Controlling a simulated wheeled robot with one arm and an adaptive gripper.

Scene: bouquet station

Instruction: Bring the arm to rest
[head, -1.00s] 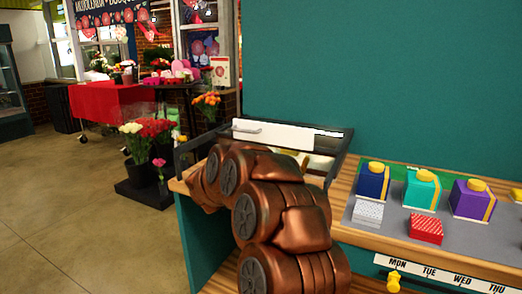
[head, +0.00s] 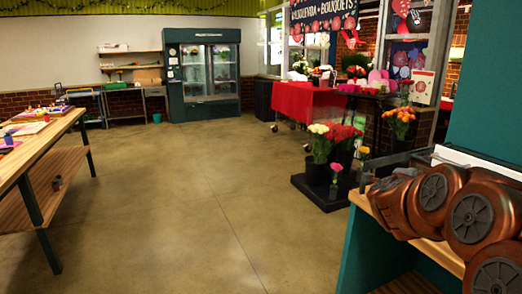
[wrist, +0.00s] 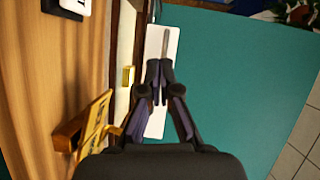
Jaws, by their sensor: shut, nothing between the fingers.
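My gripper (wrist: 160,98) is shut and empty in the wrist view. Its fingertips meet in front of a long white panel (wrist: 158,42) with a grey handle. The same white panel (head: 476,160) shows in the head view at the right, partly covered by my arm. My copper-coloured arm is folded at the right edge of the head view, over the end of a wooden counter (wrist: 45,60). The gripper itself is hidden in the head view.
A teal cabinet side (wrist: 240,80) lies below the gripper. Flower buckets (head: 318,172) stand on a black base left of the counter. A work table (head: 45,148) stands at the far left. The floor between (head: 190,200) is clear.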

